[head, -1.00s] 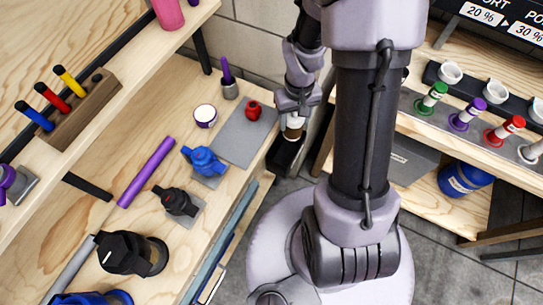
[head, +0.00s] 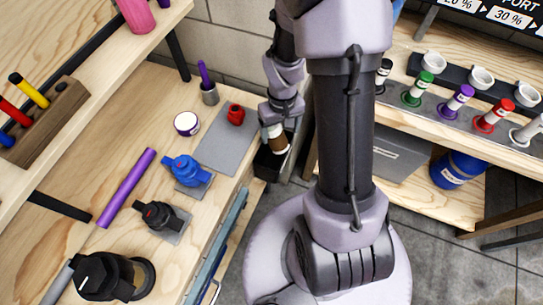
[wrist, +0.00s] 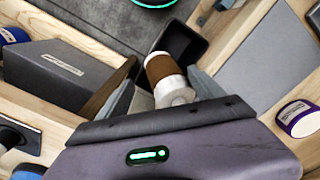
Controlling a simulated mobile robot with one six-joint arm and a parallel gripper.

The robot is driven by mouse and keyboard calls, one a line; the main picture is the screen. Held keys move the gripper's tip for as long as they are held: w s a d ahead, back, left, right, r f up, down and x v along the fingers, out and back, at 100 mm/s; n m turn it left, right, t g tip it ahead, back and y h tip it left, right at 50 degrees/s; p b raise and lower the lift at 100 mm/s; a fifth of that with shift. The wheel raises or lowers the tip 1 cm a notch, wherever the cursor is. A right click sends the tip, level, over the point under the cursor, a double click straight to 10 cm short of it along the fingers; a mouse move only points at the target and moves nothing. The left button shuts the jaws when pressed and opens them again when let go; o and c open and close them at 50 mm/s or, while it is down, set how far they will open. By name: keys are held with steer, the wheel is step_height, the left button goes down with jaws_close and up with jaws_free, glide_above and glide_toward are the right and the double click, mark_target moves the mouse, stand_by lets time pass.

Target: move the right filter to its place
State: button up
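A brown and white cylinder (head: 278,141), which looks like a filter, is just below my gripper (head: 268,118) and over the black bin (head: 267,165) in the head view. The cylinder (wrist: 166,78) is tilted in the wrist view, its brown end toward the bin (wrist: 178,45). My gripper's fingers (wrist: 165,95) stand apart, with a gap at the cylinder's left side; it is near the right finger. I cannot tell whether it touches that finger.
The left bench holds a grey mat (head: 222,145), a red part (head: 235,115), a blue fitting (head: 185,170), a black fitting (head: 160,215) and a purple tube (head: 126,187). A grey box (head: 385,155) and blue drum (head: 460,168) are on the lower right shelf.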

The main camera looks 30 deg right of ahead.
step_height(320, 180, up, 18)
steer(key=p, duration=0.7)
steer(key=shift+f+p, duration=0.25)
steer(key=shift+p, duration=0.05)
steer(key=s+a+r+m+t+y+b, duration=0.2)
steer(key=s+a+r+t, duration=0.3)
steer(key=s+a+r, duration=0.6)
steer(key=a+r+m, duration=0.1)
steer(key=a+r, duration=0.2)
steer(key=shift+s+a+r+t, duration=0.15)
steer(key=shift+a+r+t, duration=0.15)
steer(key=shift+r+t, duration=0.1)
stand_by(0.3)
